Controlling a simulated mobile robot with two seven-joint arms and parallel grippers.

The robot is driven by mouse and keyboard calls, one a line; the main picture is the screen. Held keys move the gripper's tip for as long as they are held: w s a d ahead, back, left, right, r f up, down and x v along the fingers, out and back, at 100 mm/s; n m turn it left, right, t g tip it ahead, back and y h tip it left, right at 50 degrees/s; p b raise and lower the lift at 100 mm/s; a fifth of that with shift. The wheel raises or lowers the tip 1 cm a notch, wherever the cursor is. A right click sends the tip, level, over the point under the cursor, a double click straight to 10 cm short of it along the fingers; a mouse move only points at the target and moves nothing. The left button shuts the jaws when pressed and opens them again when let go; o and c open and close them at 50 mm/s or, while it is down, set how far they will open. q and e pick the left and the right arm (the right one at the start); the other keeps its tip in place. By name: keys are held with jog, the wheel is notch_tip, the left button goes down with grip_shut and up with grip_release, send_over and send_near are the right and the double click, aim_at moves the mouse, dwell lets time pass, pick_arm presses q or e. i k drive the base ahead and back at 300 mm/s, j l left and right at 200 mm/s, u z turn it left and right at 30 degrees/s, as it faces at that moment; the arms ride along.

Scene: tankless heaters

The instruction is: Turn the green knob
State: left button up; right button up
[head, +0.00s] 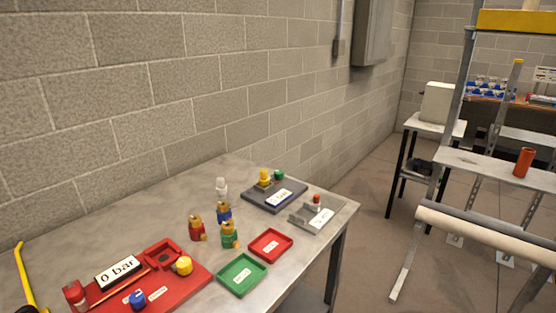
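A small green knob (279,174) sits at the back right of the dark grey device (287,201) on the far part of the metal table. Its near side shows; I cannot tell its turn angle. A yellow knob-like part (264,175) stands left of it on the same device. Another green piece, a green-and-brass fitting (230,240), stands nearer, behind the green tray (241,276). Neither of my grippers is in the view.
A red board (190,291) with a "0 bar" display lies at the table's near left. Red-and-brass (196,232) and blue-and-brass (224,214) fittings stand mid-table. A red tray (271,246) and light grey device (328,223) lie right. A block wall runs behind.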

aim_at(279, 175)
jog(key=i+l+u, duration=0.2)
jog(key=i+l, duration=0.2)
jog(key=l, duration=0.2)
jog(key=i+l+u, duration=0.1)
jog(key=l, duration=0.25)
jog(key=i+l+u, duration=0.1)
jog(key=i+l, duration=0.35)
jog(key=l, duration=0.25)
jog(key=u, duration=0.05)
